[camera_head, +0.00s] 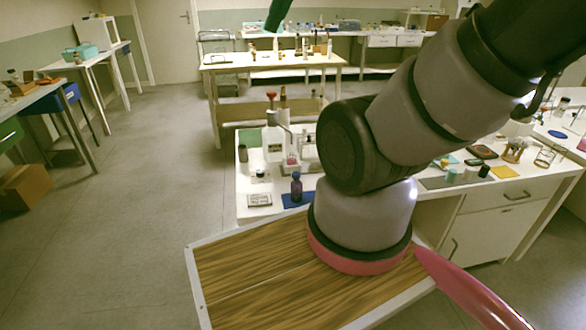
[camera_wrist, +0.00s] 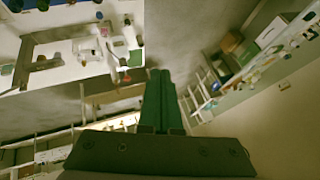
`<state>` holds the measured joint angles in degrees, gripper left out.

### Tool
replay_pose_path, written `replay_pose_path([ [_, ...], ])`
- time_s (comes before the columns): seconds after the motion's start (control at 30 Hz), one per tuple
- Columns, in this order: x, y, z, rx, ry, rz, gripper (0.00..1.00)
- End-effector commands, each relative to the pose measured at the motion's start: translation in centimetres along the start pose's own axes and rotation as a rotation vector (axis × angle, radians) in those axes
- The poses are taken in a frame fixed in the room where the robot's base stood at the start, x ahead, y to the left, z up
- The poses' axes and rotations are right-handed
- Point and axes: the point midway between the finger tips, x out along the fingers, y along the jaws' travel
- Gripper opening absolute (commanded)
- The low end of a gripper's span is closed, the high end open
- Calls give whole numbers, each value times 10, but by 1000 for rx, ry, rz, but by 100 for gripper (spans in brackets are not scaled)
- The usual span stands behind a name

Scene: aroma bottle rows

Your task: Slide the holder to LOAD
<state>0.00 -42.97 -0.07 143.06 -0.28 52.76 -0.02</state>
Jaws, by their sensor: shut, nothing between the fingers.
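A white dispenser-like apparatus (camera_head: 273,143) with a red top stands on the near white table. A small clear vessel with a pinkish bottom (camera_head: 291,164) is at its foot. The sliding holder and any LOAD mark are too small to make out. The apparatus seems to show from above in the wrist view (camera_wrist: 112,45), with a red part beside it. My gripper's green fingers (camera_wrist: 158,74) are together and empty in the wrist view. A green fingertip (camera_head: 279,14) shows at the top edge of the head view, high above and apart from the apparatus.
A dark blue bottle (camera_head: 296,187) stands on a blue mat by the table's front edge. A white labelled card (camera_head: 259,200) lies to its left. A dark-capped jar (camera_head: 243,153) stands near the left edge. My arm hides the table's middle. Open floor lies left.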

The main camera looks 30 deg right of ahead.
Motion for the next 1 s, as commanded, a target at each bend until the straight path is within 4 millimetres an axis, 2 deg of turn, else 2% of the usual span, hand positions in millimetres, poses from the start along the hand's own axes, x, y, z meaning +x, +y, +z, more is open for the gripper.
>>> replay_pose_path([
  [0.43,0,0,0,0,0,0,0],
  [0.57,4,0,-3,8,-9,0,50],
  [0.6,8,0,-5,17,-18,0,65],
  [0.63,11,0,-8,27,-27,-1,70],
  [0.77,41,1,-26,93,-89,4,70],
  [1.0,124,17,-60,264,-204,48,70],
])
